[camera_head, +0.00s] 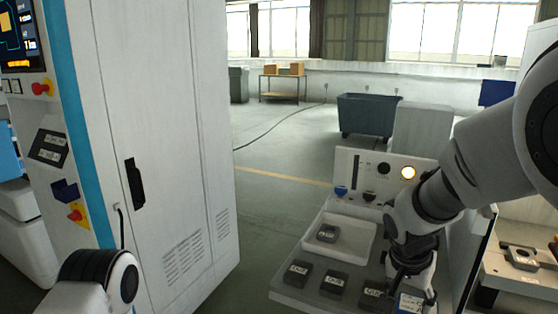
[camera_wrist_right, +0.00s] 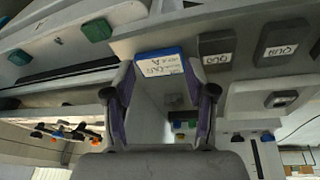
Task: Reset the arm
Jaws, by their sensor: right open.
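My right arm reaches in from the right in the head view, its gripper (camera_head: 410,285) pointing down over the front of a light grey bench (camera_head: 285,293). In the right wrist view the right gripper (camera_wrist_right: 162,92) has its two fingers spread, with nothing held between them. A blue-edged, white-labelled piece (camera_wrist_right: 160,65) shows just beyond the fingertips; it also shows beside the gripper in the head view (camera_head: 410,302). I cannot tell whether the fingers touch it. At the lower left, a white rounded part of my left arm shows; its gripper is out of view.
Several dark labelled blocks (camera_head: 333,284) lie along the bench front. A white tray (camera_head: 357,246) holds one dark block (camera_head: 328,233). A tall cabinet (camera_head: 160,130) is at left. Open floor lies between cabinet and bench.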

